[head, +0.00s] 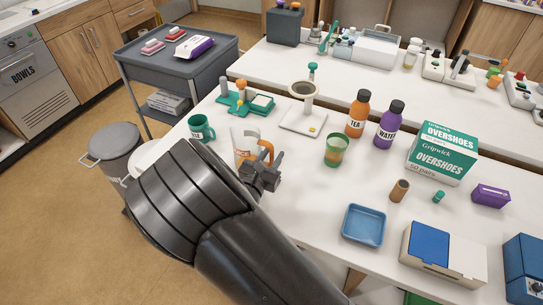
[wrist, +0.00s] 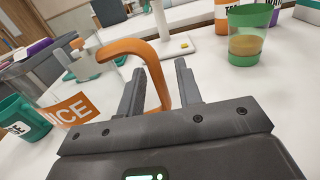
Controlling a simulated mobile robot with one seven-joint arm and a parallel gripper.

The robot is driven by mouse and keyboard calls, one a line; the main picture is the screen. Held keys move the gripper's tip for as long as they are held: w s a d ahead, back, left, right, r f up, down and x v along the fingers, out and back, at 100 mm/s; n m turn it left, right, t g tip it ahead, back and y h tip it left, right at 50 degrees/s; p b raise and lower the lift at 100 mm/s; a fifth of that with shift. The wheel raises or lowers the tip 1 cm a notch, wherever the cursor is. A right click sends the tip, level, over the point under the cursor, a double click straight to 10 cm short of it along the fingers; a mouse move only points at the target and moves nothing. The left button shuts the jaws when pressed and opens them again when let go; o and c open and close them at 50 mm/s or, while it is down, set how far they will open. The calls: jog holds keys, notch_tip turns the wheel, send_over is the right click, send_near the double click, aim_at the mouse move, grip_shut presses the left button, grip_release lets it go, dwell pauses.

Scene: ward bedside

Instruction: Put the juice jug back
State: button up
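The juice jug (head: 238,131) is pale, with an orange label and an orange handle (head: 266,149), and stands on the white table. My gripper (head: 266,168) is at its handle side, with my arm covering part of the jug's lower side in the head view. In the wrist view the handle (wrist: 133,47) arches down between my two fingers (wrist: 158,88). The fingers are apart, with gaps beside the handle, so it is not clamped. The jug's orange label (wrist: 76,111) shows at the left there, partly cut off by my gripper.
A green mug (head: 201,128) stands left of the jug. A green cup with yellowish drink (head: 334,151) stands to the right, near the tea (head: 357,114) and water (head: 389,125) bottles. A stand (head: 303,119) is behind. A blue tray (head: 364,225) lies at the front right.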

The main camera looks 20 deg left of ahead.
jog(key=shift+r, duration=0.1)
jog(key=shift+s, duration=0.25)
jog(key=s, duration=1.1)
jog(key=shift+s, duration=0.3)
jog(key=w+d+r+m+g+h, duration=0.2)
jog(key=d+r+m+g+h, duration=0.15)
jog(key=d+m, duration=0.4)
jog(key=w+d+r+m+g+h, duration=0.25)
jog(key=d+m+g, duration=0.2)
jog(key=d, duration=0.65)
jog(key=w+d+r+m+g+h, duration=0.2)
jog(key=d+r+m+g+h, duration=0.15)
jog(key=d+m, duration=0.4)
jog(key=s+d+r+m+y, duration=0.9)
jog(key=s+d+r+m, duration=0.2)
jog(key=d+m, duration=0.4)
jog(key=shift+s+r+m+g, duration=0.2)
jog(key=shift+s+m+g, duration=0.25)
jog(key=shift+s+m, duration=0.25)
jog(key=shift+y, duration=0.25)
